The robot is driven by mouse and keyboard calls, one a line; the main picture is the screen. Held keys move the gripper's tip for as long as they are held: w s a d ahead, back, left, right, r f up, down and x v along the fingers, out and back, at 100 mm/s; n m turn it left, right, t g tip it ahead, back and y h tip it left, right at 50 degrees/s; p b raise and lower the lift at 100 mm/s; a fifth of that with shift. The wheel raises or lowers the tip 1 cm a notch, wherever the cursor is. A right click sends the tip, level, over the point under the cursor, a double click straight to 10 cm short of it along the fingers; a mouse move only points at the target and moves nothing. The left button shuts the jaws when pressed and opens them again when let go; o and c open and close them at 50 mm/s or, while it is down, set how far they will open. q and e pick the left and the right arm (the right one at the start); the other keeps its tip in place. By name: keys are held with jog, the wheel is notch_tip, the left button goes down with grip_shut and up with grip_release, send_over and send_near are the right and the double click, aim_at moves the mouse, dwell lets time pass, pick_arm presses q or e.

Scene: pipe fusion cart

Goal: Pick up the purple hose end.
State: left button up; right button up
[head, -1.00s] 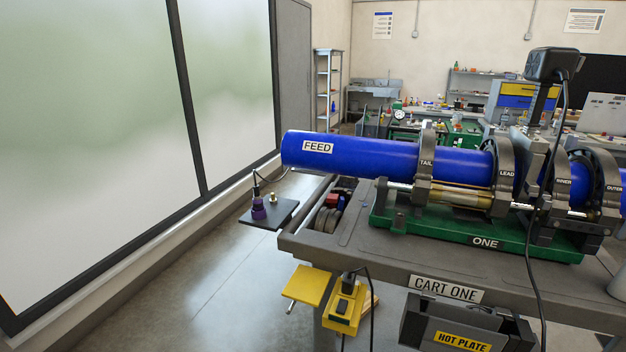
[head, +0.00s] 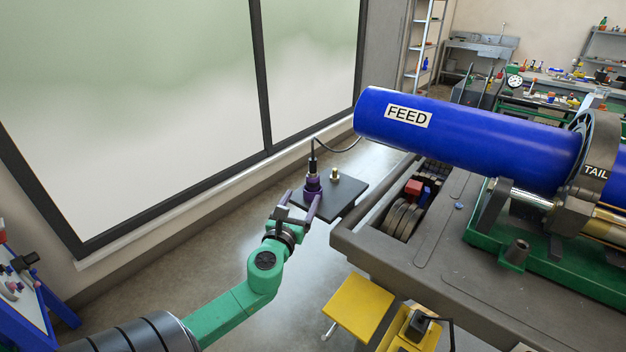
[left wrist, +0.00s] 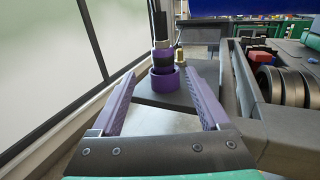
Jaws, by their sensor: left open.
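The purple hose end (head: 312,182) stands upright on a small dark plate (head: 345,194) off the cart's left end, with a black hose rising from its top. It also shows in the left wrist view (left wrist: 163,66), ahead of my jaws and roughly midway between them. A brass fitting (head: 335,174) stands on the same plate, just right of the hose end. My left gripper (head: 302,200) is open and empty, its purple fingers close to the hose end. In the left wrist view the open fingertips (left wrist: 161,82) lie short of it. My right gripper is not in view.
The cart (head: 372,246) with a large blue pipe (head: 470,135) marked FEED fills the right side. A yellow plate (head: 358,307) sticks out below the cart. A frosted window wall (head: 130,100) runs along the left. Floor shows between window and cart.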

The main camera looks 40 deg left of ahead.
aim_at(311, 186)
pick_arm(q)
jog(key=x, duration=0.3)
jog(key=shift+w+a+f, duration=0.1)
jog(key=shift+w+a, duration=0.05)
jog(key=shift+w, duration=0.25)
jog(key=x, duration=0.5)
jog(key=shift+w+f, duration=0.25)
jog(key=shift+w, duration=0.1)
jog(key=shift+s+r, duration=0.15)
jog(key=c, duration=0.4)
grip_shut()
